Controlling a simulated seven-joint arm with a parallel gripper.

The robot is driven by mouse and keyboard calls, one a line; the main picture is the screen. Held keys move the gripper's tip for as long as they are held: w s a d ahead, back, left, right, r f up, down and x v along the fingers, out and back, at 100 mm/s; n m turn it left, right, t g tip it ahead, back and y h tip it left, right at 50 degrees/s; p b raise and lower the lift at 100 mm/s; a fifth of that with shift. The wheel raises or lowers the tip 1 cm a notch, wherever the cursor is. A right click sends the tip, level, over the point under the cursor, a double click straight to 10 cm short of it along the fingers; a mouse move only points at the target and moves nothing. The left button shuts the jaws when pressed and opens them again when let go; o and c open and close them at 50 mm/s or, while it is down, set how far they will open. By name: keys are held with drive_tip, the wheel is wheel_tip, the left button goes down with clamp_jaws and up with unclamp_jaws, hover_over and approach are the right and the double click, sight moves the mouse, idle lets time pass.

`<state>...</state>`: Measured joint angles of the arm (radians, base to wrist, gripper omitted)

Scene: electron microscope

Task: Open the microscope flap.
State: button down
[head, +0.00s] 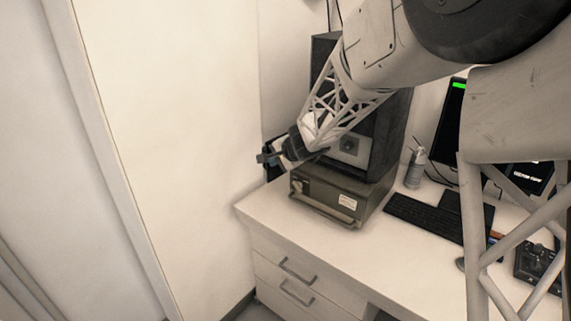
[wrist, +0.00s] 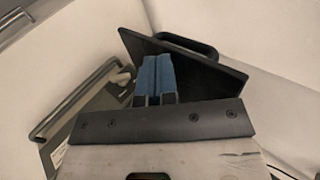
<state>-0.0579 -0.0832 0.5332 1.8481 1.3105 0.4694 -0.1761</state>
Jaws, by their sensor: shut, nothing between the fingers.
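The microscope (head: 395,140) is a tall dark cabinet on the desk, its front partly hidden by my arm. A dark flat panel with a black handle, which looks like the flap (wrist: 218,76), stands out behind my fingers in the wrist view. In the head view a small dark part of it (head: 273,173) shows at the cabinet's left, mostly covered by my gripper. My gripper (head: 264,158) is shut and empty, left of the cabinet front. Its blue fingers (wrist: 156,78) are together and overlap the panel's near face; whether they touch it I cannot tell.
A low dark box with a front handle (head: 325,197) sits under the cabinet; it also shows at left in the wrist view (wrist: 80,112). A white wall (head: 175,150) is close on the left. A bottle (head: 415,168) and keyboard (head: 425,217) are at right.

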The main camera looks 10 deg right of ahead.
drive_tip(key=shift+w+a, duration=0.9)
drive_tip(key=shift+s+d, duration=0.1)
drive_tip(key=shift+s, duration=0.05)
drive_tip(key=s+d, duration=0.2)
drive_tip(key=s, duration=0.1)
drive_tip(key=shift+s+d, duration=0.1)
drive_tip(key=shift+s, duration=0.05)
drive_tip(key=v, duration=0.9)
drive_tip(key=shift+s+a+r, duration=0.2)
drive_tip(key=shift+s+r, duration=0.1)
drive_tip(key=shift+s, duration=0.15)
